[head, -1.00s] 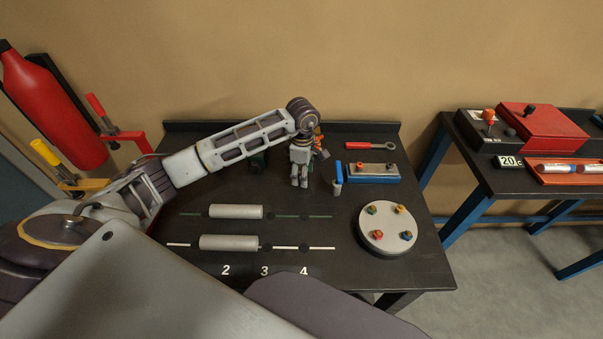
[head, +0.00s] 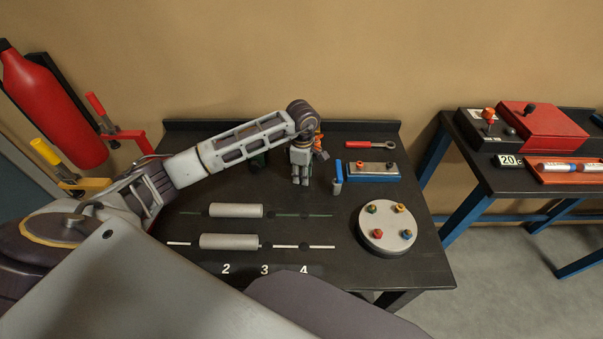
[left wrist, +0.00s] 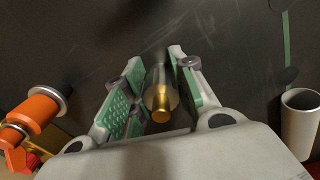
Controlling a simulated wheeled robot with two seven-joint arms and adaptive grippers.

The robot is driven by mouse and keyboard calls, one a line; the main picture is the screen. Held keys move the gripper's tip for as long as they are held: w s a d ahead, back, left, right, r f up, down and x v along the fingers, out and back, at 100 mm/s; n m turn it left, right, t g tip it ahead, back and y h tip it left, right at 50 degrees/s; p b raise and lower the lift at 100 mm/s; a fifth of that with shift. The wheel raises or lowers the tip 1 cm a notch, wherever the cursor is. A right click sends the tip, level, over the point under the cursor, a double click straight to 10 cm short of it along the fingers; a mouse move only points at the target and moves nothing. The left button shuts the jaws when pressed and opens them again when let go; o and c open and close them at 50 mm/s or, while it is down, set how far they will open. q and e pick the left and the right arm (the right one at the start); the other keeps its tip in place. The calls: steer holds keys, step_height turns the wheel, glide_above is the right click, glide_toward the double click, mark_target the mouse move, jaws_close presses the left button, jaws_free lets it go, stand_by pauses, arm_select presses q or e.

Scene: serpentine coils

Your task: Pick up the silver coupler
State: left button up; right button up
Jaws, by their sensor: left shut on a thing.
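My left gripper (head: 300,178) points down over the back middle of the black workbench (head: 200,265). In the left wrist view, the left gripper (left wrist: 160,88) has its green-padded fingers closed on the sides of a short cylinder, the silver coupler (left wrist: 158,76), with a dark grey, shiny body and a gold end (left wrist: 160,104) towards the camera. The coupler's far end is in shadow, so I cannot tell whether it touches the bench. In the head view the gripper hides it. My right gripper is not in view.
An orange-handled fitting (left wrist: 36,112) and a pale tube (left wrist: 300,122) stand either side of the gripper. A blue-handled piece (head: 338,177), a blue-based block (head: 372,179), a red wrench (head: 370,145), a round plate with colored bolts (head: 373,240) and two grey cylinders (head: 235,211) (head: 228,242) share the bench.

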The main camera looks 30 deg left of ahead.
arm_select(q)
jaws_close()
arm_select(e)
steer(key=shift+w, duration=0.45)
